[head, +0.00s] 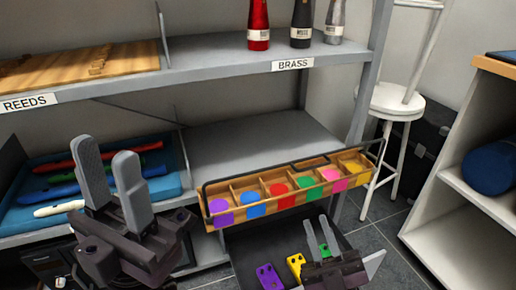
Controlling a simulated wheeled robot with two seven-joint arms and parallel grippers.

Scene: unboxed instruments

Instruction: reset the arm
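My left gripper (110,190) is large in the front left, with its two grey fingers pointing up and a gap between them. Nothing shows between these fingers. My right gripper (318,236) is lower and further right, over a dark open tray or drawer (245,246).
A metal shelf labelled REEDS and BRASS (220,62) spans the back. A blue tray (160,188) holds recorders. A white stool (395,102) stands right, beside open floor.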

